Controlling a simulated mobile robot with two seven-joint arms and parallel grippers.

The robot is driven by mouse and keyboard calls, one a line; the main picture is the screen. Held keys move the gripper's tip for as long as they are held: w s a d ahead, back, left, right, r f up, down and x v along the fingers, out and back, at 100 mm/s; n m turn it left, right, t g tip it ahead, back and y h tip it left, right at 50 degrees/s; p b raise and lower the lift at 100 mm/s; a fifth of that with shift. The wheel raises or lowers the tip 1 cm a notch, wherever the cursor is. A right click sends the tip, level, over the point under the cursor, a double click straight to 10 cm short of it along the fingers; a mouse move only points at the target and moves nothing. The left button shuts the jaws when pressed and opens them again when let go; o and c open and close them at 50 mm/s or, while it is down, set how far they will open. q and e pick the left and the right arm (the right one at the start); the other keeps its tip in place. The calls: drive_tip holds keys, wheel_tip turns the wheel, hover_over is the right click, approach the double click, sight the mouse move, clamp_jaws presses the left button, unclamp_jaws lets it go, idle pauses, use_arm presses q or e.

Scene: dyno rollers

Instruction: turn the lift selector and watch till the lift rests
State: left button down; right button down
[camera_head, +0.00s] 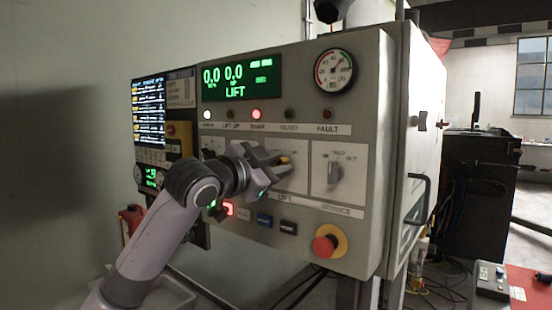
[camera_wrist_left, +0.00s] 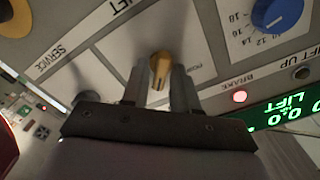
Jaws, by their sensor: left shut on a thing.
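The grey control panel (camera_head: 375,100) fills the middle of the head view. Its green display (camera_head: 240,77) reads 0.0, 0.0 and LIFT. The BRAKE lamp (camera_head: 257,114) glows red; the LIFT UP lamp (camera_head: 232,114) looks dark. My left gripper (camera_head: 275,161) is at the lift selector above the LIFT label. In the left wrist view the selector's yellow-brown knob (camera_wrist_left: 160,62) sits between the two fingers of the gripper (camera_wrist_left: 157,80), which is shut on it. The knob's lower part is partly hidden, and its exact setting is unclear. My right gripper is not in view. The lift itself does not show.
A second selector (camera_head: 335,172) is right of the gripper. A red emergency button (camera_head: 325,245) on yellow is at the panel's lower right. A round gauge (camera_head: 334,70) is at the top. A blue dial (camera_wrist_left: 277,12) shows in the wrist view. Cables lie on the floor at right.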

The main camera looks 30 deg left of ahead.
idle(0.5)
use_arm(q)
drive_tip(key=c, duration=1.2)
unclamp_jaws()
drive_tip(key=shift+o, duration=0.2)
drive_tip(key=shift+s, duration=0.1)
drive_tip(key=s+b, duration=0.1)
drive_tip(key=s, duration=0.6)
drive_tip(key=shift+a, duration=0.3)
